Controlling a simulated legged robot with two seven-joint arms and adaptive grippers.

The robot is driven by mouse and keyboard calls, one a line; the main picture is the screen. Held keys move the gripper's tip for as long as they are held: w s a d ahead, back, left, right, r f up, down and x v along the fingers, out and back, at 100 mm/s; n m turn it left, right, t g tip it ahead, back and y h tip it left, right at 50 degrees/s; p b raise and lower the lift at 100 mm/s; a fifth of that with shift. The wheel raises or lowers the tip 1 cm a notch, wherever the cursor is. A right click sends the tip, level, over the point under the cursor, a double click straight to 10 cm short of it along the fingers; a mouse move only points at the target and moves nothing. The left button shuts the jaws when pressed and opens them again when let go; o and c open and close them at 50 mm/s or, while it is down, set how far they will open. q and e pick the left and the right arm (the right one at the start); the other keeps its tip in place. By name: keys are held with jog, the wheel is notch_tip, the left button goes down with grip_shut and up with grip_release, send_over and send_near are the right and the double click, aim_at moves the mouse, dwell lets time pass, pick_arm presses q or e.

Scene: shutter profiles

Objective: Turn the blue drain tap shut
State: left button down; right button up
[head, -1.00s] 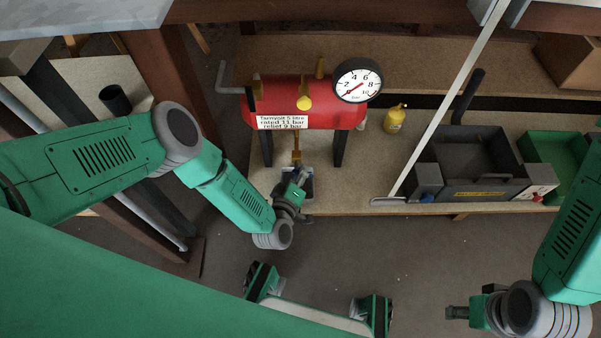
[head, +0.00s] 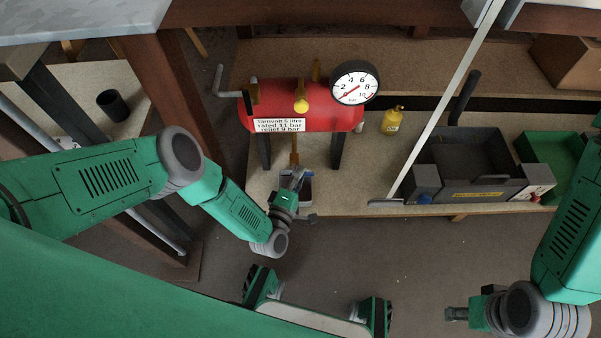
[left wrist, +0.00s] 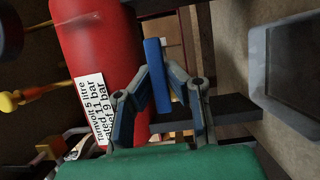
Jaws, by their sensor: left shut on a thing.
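The red tank (head: 290,103) stands on legs on the low bench, with a white label and a round gauge (head: 354,83) on it. A brass drain pipe (head: 294,150) goes down under it. The blue tap handle (left wrist: 157,78) shows as a flat bar in the left wrist view, between my fingers. My left gripper (left wrist: 155,95) is shut on this handle; in the head view it (head: 293,176) is under the tank and hides the handle. My right gripper (head: 457,314) is at the lower right, away from the tank; its fingers are too small to read.
A grey container (head: 307,190) stands under the drain, partly behind my left gripper. A pale slanting bar (head: 440,105) crosses in front of the bench.

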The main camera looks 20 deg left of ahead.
pick_arm(q)
jog(key=shift+s+a+f, duration=0.1)
jog(key=shift+s+f, duration=0.15)
jog(key=shift+s, duration=0.05)
jog(key=c, duration=1.6)
grip_release()
jog(key=shift+o, duration=0.2)
jog(key=shift+w+r, duration=0.1)
jog(key=shift+w+r, duration=0.1)
jog(key=shift+r, duration=0.4)
jog(key=o, duration=1)
notch_tip(320, 180, up, 7)
jog(key=shift+w+f, duration=0.1)
jog(key=shift+w, duration=0.05)
notch_tip(320, 180, up, 3)
jog(key=shift+f, duration=0.1)
jog(key=c, duration=0.5)
jog(key=shift+s, duration=0.2)
jog(key=c, duration=0.5)
jog(key=shift+f, duration=0.3)
